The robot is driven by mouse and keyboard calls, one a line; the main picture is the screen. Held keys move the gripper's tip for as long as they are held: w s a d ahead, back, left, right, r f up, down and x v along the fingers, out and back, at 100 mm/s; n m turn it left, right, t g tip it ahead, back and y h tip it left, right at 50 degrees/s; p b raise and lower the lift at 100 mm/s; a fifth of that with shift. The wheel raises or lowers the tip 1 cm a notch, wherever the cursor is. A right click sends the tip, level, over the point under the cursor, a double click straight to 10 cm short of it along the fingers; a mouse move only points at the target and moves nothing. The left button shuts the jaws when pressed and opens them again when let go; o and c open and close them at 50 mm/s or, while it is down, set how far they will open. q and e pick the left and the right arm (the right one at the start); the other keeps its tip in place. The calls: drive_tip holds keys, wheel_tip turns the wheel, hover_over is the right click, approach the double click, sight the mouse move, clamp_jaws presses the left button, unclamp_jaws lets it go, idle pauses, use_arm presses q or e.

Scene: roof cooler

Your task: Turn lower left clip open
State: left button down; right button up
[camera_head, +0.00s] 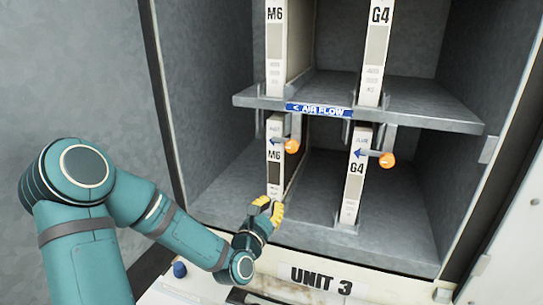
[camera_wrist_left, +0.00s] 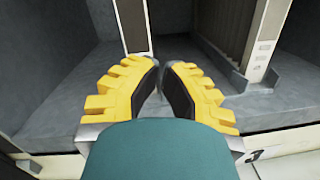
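The lower left clip (camera_head: 292,146) has an orange knob on a grey bracket. It sits by the top of the lower left M6 filter panel (camera_head: 275,154), beside a blue arrow. My left gripper (camera_head: 268,204) has yellow fingers and is below the clip, near the foot of that panel, apart from the knob. In the left wrist view my left gripper (camera_wrist_left: 162,65) holds nothing, with a narrow gap between its fingers. The panel's foot (camera_wrist_left: 135,25) shows beyond the fingertips there; the clip is out of that view. My right gripper is not in view.
A second orange clip (camera_head: 387,160) is by the lower G4 panel (camera_head: 353,180). A shelf with an AIR FLOW label (camera_head: 319,110) runs above both clips. The cabinet's front edge with the UNIT 3 sign (camera_head: 321,280) lies below. Space between the panels is free.

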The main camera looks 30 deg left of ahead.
sight(275, 145)
use_arm(q)
wheel_tip(275, 145, up, 5)
drive_tip(key=s+a+n+t+y, duration=0.1)
drive_tip(key=a+n, duration=0.2)
drive_tip(key=n, duration=0.1)
drive_tip(key=shift+y, duration=0.4)
drive_tip(key=x, duration=0.9)
drive_tip(key=shift+d+b, duration=0.25)
drive_tip(key=shift+b, duration=0.1)
drive_tip(key=r, duration=0.3)
drive_tip(key=shift+w+a+r, duration=0.1)
drive_tip(key=shift+w+r, duration=0.05)
drive_tip(key=shift+w, duration=0.15)
drive_tip(key=shift+r, duration=0.45)
drive_tip(key=shift+w, duration=0.1)
